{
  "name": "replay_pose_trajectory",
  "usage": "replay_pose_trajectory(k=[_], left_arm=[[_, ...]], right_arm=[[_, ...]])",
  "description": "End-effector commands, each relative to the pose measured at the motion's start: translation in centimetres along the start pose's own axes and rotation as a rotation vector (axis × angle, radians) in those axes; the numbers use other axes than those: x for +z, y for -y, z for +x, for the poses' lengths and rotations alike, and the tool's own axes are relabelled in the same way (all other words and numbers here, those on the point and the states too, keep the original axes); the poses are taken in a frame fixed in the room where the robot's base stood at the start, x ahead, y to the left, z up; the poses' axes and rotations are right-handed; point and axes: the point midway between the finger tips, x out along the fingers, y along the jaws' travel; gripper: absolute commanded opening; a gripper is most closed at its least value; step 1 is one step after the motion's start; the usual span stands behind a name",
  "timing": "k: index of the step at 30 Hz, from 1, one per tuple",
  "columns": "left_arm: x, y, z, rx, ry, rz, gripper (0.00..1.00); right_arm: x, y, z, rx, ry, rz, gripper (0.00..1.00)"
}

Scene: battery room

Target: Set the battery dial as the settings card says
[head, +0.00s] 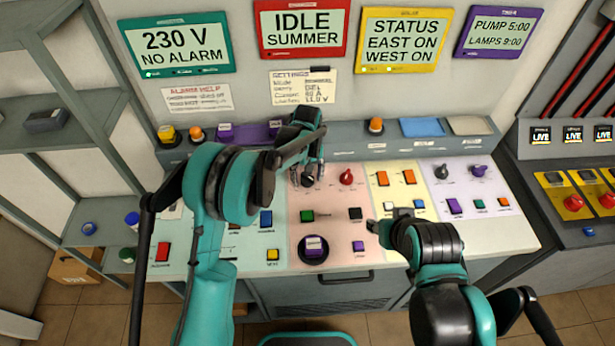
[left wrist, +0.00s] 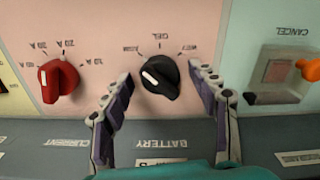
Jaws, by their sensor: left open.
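The black battery dial (left wrist: 160,78) is on the pink panel, with BATTERY printed beside it in the left wrist view. Its white pointer mark aims to the upper left there, toward a small blurred label, not straight at the GEL-like label above it. My left gripper (left wrist: 161,74) is open, one finger on each side of the dial with visible gaps. In the head view the dial (head: 307,181) is partly hidden by my left gripper (head: 307,168). The settings card (head: 302,87) hangs on the wall; its battery line is blurred but looks like GEL. My right gripper (head: 383,224) is over the panel, its fingers unclear.
A red current dial (left wrist: 58,80) sits beside the battery dial; it also shows in the head view (head: 346,177). A cancel button (left wrist: 280,72) is on the other side.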

Motion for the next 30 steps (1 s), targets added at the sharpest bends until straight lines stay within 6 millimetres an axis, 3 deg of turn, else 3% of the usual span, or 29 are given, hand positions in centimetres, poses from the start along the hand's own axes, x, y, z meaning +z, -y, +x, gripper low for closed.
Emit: replay_pose_trajectory(k=[3,9,20,30], left_arm=[[0.00,0.00,-0.04,0.000,0.000,0.000,0.57],[0.00,0.00,-0.05,0.000,0.000,0.000,0.10],[0.01,0.01,-0.01,0.000,0.000,0.042,0.10],[0.00,0.04,0.03,0.000,0.000,0.266,0.10]], right_arm=[[-0.01,0.00,-0.02,0.000,0.000,0.000,0.40],[-0.01,0.00,-0.01,0.000,0.000,0.000,0.40],[0.09,0.00,0.13,0.000,0.000,0.000,0.40],[0.48,0.00,0.67,0.000,0.000,0.000,0.40]])
